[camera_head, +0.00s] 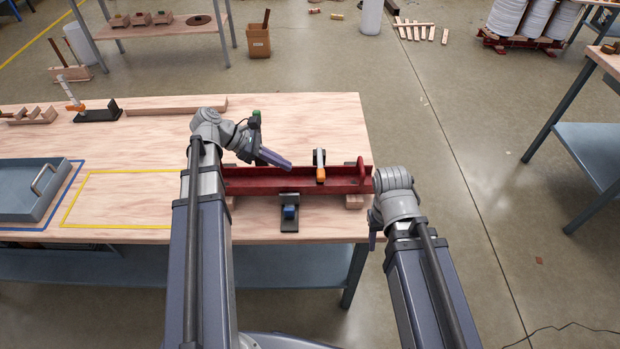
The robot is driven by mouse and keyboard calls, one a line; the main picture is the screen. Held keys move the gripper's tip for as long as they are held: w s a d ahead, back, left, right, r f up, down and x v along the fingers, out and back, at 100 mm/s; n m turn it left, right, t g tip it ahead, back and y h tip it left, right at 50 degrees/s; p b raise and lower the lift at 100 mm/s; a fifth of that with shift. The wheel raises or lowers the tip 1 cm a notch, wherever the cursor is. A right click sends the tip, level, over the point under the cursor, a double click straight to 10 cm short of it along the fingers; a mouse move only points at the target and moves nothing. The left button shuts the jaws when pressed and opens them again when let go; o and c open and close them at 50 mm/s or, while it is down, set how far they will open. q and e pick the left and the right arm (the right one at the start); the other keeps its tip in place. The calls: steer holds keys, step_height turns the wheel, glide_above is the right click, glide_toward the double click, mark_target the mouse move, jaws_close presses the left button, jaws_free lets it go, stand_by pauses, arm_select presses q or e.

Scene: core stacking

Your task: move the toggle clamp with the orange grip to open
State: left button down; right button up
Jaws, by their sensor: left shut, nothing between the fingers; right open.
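A toggle clamp with an orange grip (320,175) stands at the back side of a long red fixture (265,185). A pale upright part rises from the orange grip. My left gripper (288,165) is shut and empty, its fingers pointing right, a short way left of this clamp and apart from it. A second toggle clamp with a blue grip (290,212) stands on a dark base in front of the fixture.
The wooden table (345,120) is clear behind the fixture. A blue-grey tray (30,190) lies at left beside an empty yellow outline (120,173). Farther back are a black stand (97,115), an orange-and-white tool (74,104) and a wooden bar (175,106).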

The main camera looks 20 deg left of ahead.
mark_target(320, 168)
arm_select(q)
steer(key=b+x, duration=0.5)
steer(key=x, duration=0.3)
steer(key=shift+w+a+f+b, duration=0.1)
steer(key=shift+f+b, duration=0.05)
steer(key=shift+b, duration=0.15)
steer(key=shift+b+x, duration=0.35)
steer(key=shift+x, duration=0.4)
steer(key=shift+w, duration=0.1)
